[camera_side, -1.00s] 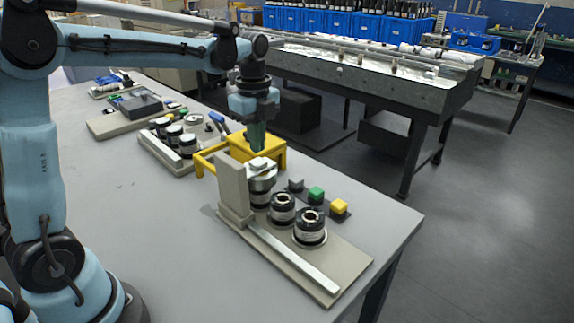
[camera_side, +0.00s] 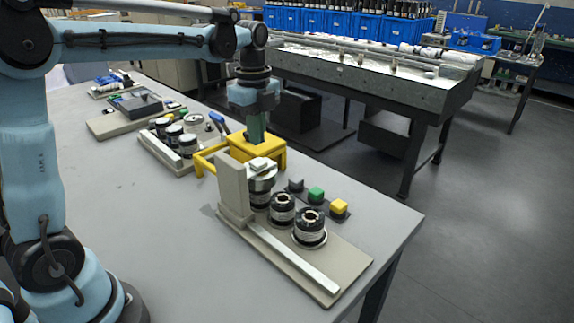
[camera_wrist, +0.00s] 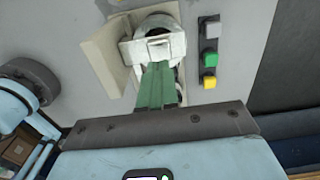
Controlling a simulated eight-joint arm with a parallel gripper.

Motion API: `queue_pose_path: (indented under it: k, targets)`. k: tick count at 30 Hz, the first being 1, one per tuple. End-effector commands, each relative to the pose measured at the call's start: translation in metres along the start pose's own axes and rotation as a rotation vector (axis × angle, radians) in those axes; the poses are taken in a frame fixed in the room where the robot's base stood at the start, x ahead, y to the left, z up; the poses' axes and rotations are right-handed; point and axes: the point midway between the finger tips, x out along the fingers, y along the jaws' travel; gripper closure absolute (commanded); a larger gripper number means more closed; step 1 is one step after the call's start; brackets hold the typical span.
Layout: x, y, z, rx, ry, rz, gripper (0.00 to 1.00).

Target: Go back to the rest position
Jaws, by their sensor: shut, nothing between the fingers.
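My gripper (camera_side: 257,128) has green fingers that are shut and empty. In the side view it points down and hangs above and behind the wrapper station, in front of the yellow stand (camera_side: 262,152). In the wrist view the shut fingers (camera_wrist: 155,88) point at the white clamp head (camera_wrist: 157,45) of the station. The station has a beige base (camera_side: 345,262) with an upright beige block (camera_side: 232,188). A metal-topped clamp (camera_side: 262,170) sits over one black-and-white roll, and two more rolls (camera_side: 310,227) stand beside it.
Grey, green and yellow buttons (camera_side: 316,194) line the station's right side. A second beige tray with several rolls (camera_side: 174,136) and a grey device (camera_side: 137,105) stand farther back. The table's front left (camera_side: 140,215) is clear. A dark metal bench (camera_side: 385,85) stands beyond the table.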

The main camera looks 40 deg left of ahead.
Motion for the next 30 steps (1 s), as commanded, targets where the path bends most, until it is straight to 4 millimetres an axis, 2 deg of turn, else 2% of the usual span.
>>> queue_pose_path:
  k: [6, 12, 30]
  targets:
    - [0.026, 0.0, 0.0, 0.0, 0.0, 0.0, 1.0]
    - [0.041, 0.0, 0.0, 0.0, 0.0, 0.0, 1.0]
    - [0.044, 0.0, 0.0, 0.0, 0.0, 0.0, 1.0]
